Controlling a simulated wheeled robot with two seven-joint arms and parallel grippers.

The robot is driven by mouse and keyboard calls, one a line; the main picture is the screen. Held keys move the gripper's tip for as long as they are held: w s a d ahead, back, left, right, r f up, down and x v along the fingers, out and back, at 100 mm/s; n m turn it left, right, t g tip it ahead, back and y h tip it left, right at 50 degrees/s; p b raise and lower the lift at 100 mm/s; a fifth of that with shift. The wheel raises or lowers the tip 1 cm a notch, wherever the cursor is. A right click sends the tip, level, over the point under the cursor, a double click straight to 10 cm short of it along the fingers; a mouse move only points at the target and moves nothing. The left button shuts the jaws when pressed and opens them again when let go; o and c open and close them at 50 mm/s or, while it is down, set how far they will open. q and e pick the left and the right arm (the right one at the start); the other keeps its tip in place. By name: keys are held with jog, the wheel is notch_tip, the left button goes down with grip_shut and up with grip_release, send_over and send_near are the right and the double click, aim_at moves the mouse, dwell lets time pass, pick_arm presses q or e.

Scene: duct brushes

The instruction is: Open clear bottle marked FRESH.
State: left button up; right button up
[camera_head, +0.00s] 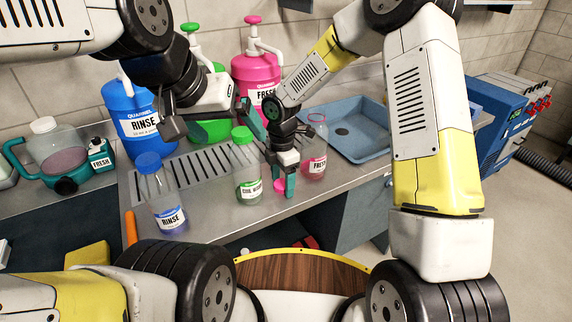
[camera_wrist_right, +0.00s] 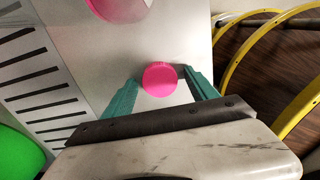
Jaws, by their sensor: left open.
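The clear bottle marked FRESH (camera_head: 316,160) stands upright on the counter with pink liquid inside. Its top shows a pink-edged rim and no solid cap. My right gripper (camera_head: 284,187) is to the left of this bottle, near the counter's front edge. A pink round shape (camera_wrist_right: 112,6) is cut off at the top of the right wrist view. My left gripper (camera_head: 250,120) is open behind the green-capped bottle; its fingers are partly hidden.
A green-capped bottle (camera_head: 246,168) stands just left of my right gripper. A blue-capped RINSE bottle (camera_head: 165,205) is further left. Blue RINSE (camera_head: 140,115) and pink FRESH (camera_head: 255,75) pump jugs stand behind. A blue tray (camera_head: 350,140) lies right. A teal device (camera_head: 65,165) is far left.

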aim_at(282, 183)
notch_tip(282, 183, up, 12)
jog(key=r, duration=0.1)
jog(key=s+d+r+m+t, duration=0.3)
jog(key=s+d+r+m, duration=0.4)
jog(key=d+r+m, duration=0.45)
jog(key=s+d+r+m+t+y, duration=0.2)
jog(key=s+d+r+m+t, duration=0.1)
jog(key=s+d+m, duration=0.6)
jog(key=s+m, duration=0.3)
jog(key=shift+r+m, duration=0.35)
jog(key=shift+r, duration=0.05)
